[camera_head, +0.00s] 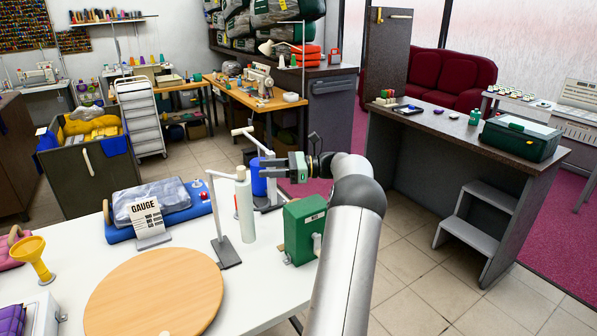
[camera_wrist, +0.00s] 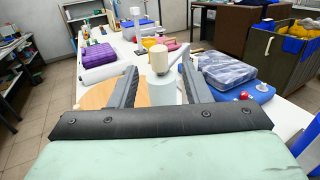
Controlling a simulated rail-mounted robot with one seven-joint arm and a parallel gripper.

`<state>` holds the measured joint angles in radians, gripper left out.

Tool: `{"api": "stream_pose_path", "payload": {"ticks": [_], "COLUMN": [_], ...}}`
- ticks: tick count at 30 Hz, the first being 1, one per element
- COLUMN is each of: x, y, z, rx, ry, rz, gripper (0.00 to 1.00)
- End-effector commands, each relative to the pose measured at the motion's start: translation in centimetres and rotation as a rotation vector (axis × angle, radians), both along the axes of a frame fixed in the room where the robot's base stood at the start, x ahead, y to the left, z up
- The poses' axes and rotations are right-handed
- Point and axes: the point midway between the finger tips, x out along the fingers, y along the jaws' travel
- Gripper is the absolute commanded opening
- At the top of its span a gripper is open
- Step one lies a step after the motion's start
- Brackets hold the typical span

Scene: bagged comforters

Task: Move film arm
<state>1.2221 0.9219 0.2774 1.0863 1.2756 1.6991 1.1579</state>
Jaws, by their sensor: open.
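A white film arm (camera_head: 222,175) reaches sideways from a thin post on a dark grey base on the white table. A pale upright roll (camera_head: 244,208) with a cream top stands beside it. My gripper (camera_head: 264,168) is open, to the right of the roll and in front of a blue cylinder. In the wrist view, the cream top (camera_wrist: 159,60) and pale roll (camera_wrist: 162,92) show between my open fingers (camera_wrist: 160,72), beyond the palm. I cannot tell whether the fingers touch anything.
A green box (camera_head: 305,228) stands at the table's right edge, below my gripper. A round wooden board (camera_head: 155,292) lies at the front. A gauge card (camera_head: 147,220) and a bagged grey bundle (camera_head: 152,201) on a blue base are at the left. A second white-topped stand (camera_head: 243,131) rises behind.

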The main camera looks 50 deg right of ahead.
Motion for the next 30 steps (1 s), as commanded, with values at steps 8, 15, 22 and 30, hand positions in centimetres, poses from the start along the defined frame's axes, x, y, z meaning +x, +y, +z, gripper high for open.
{"api": "stream_pose_path", "payload": {"ticks": [8, 15, 22, 30], "x": [-4.8, -6.8, -7.1, -7.0], "y": [-4.5, -6.4, -6.6, -6.6], "z": [-0.2, 0.0, 0.1, 0.1], "rx": [-0.001, -0.001, 0.0, 0.0], "ry": [-0.001, -0.001, 0.0, 0.0], "rz": [-0.003, -0.002, 0.0, 0.0], "gripper": [0.43, 0.43, 0.43, 0.43]}}
